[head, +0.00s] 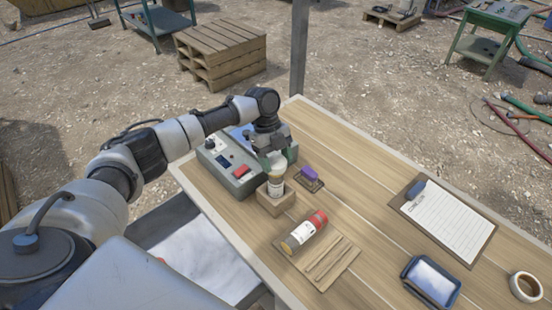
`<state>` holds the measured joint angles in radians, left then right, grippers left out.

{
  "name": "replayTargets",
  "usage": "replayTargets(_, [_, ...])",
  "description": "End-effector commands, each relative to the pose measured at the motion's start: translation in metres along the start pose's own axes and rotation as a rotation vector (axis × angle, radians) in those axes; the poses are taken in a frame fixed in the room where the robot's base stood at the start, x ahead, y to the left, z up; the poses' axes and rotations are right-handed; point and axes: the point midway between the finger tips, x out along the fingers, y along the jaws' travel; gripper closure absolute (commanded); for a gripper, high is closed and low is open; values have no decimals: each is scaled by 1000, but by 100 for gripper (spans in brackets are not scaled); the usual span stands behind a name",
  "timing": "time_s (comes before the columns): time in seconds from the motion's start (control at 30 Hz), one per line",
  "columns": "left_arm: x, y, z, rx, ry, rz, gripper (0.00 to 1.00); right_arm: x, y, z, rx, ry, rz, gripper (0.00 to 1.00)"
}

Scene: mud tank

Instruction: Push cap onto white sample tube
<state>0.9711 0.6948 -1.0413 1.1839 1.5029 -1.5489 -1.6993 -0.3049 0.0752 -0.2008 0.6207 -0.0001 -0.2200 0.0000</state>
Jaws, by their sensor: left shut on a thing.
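The white sample tube (277,187), with a pale label, stands upright in a small wooden block (276,204) near the table's left edge. My left gripper (275,160) points down directly above it. It is shut on what looks like the white cap (277,170), mostly hidden between the fingers. The cap is at the tube's mouth; I cannot tell whether it is seated or just resting there. My right gripper is not in view.
A grey control box (228,172) with a red button stands just left of the block. A purple item (308,173) lies right of it. A red-capped tube (304,232) lies on a wooden rack (325,264).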

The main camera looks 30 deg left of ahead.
Motion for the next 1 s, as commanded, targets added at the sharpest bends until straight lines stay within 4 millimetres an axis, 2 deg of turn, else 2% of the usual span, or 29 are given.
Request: replayTargets(1.0, [6, 0, 3, 0, 0, 0, 62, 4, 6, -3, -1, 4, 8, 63])
